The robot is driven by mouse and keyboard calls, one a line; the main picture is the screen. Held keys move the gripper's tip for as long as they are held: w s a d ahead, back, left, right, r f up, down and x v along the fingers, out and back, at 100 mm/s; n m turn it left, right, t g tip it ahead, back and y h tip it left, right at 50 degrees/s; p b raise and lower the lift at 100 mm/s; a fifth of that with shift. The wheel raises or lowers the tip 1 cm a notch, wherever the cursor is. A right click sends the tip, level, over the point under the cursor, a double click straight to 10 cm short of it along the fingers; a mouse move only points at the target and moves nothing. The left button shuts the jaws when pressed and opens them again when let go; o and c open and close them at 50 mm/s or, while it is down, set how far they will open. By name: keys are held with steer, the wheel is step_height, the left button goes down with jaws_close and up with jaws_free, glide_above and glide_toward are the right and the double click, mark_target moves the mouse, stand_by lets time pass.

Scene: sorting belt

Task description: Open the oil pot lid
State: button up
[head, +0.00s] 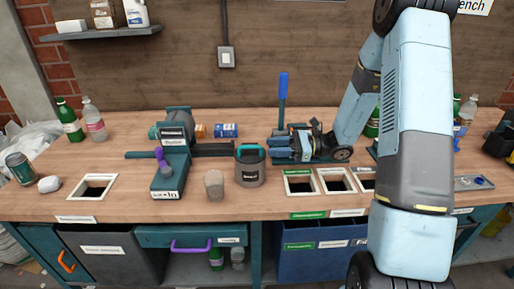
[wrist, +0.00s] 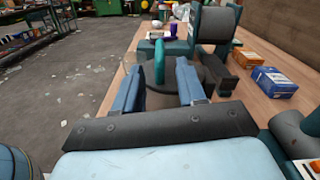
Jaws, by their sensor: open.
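The oil pot (head: 250,170) is a dark grey round pot with a pale label and a teal arched handle on its lid, standing upright on the bench. The lid (head: 249,149) looks seated on the pot. In the wrist view the teal handle (wrist: 159,62) shows upright in the gap between my fingers; I cannot tell whether it is between them or just beyond. My gripper (head: 279,144) is right of the pot in the head view, pointing left, with its fingers apart (wrist: 160,80). Nothing is held.
A grey machine with a teal base (head: 170,178) stands left of the pot. A beige cup (head: 214,184) stands front left of it. Framed bench openings (head: 300,174) lie to the right. Blue (head: 226,130) and orange (wrist: 244,58) boxes lie behind. An upright blue lever (head: 282,87) rises behind my gripper.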

mark_target(252, 147)
steer(key=a, duration=0.7)
steer(key=shift+w+a, duration=0.1)
steer(key=shift+a, duration=0.2)
steer(key=shift+c, duration=0.2)
jaws_close()
